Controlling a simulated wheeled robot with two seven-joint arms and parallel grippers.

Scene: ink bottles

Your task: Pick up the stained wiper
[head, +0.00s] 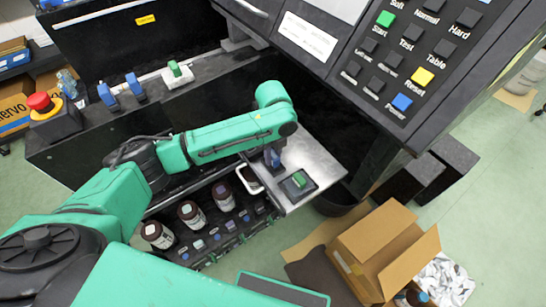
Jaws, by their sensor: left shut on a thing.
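A green block on a dark square pad (298,184), which looks like the stained wiper, lies on a metal plate (322,160) right of centre. My left arm reaches in from the left, and its wrist hangs over the plate. My left gripper (272,157) is at the plate's upper left edge, shut on a small dark blue thing that is mostly unclear. It is just up and left of the wiper, whose green top shows uncovered. My right gripper is not in view.
Several dark bottles (190,214) stand in a rack left of the plate. A similar green block on a white base (177,73) lies on the machine ledge. A red stop button (40,103) is at left. An open cardboard box (382,246) is on the floor at lower right.

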